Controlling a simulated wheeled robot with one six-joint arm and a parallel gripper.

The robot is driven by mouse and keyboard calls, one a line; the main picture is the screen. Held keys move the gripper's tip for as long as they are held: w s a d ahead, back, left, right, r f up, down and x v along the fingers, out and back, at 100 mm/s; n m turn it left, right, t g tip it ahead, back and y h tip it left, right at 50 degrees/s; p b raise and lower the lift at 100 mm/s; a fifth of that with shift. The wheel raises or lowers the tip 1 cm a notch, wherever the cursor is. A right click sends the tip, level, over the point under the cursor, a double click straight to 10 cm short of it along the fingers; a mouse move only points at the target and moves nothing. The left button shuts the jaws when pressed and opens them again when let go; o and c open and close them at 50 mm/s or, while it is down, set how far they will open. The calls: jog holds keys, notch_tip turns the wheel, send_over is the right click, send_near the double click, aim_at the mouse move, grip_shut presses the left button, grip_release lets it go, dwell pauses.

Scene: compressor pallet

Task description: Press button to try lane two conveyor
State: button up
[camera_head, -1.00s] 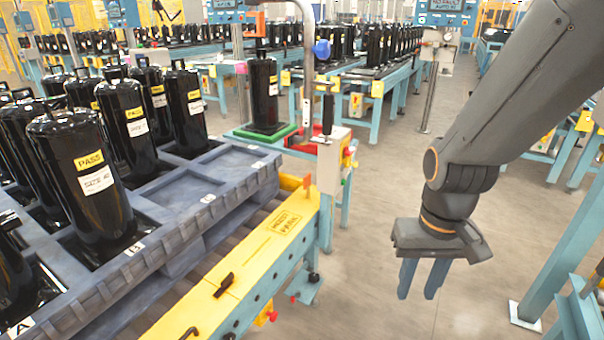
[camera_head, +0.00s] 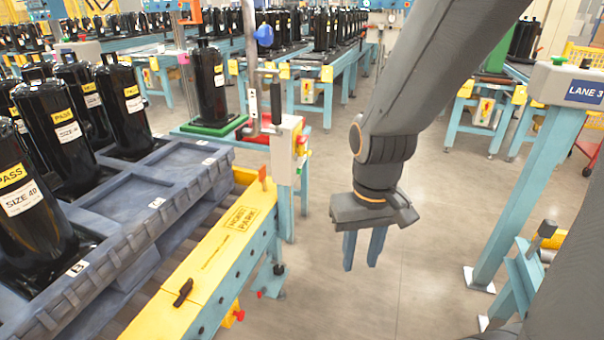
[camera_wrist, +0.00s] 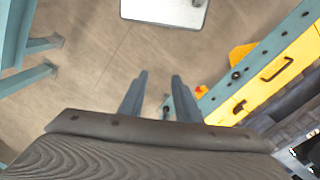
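My gripper (camera_head: 362,250) hangs fingers-down over the open floor, to the right of the yellow conveyor edge. Its two fingers stand apart with nothing between them; they also show in the wrist view (camera_wrist: 160,95). A box on a teal post at the right bears a "LANE 3" sign (camera_head: 598,93), with a small green button (camera_head: 559,60) on its top. A control box (camera_head: 288,140) with red and yellow parts stands past the end of the pallet, apart from my gripper. I see no lane two label.
A blue-grey pallet (camera_head: 150,212) with black compressors (camera_head: 62,135) fills the left. A yellow conveyor rail (camera_head: 215,255) runs beside it. Another compressor (camera_head: 208,85) stands on a green pad. Teal posts (camera_head: 525,190) stand at the right. The floor between is clear.

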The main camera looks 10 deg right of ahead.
grip_shut()
dwell(1.5)
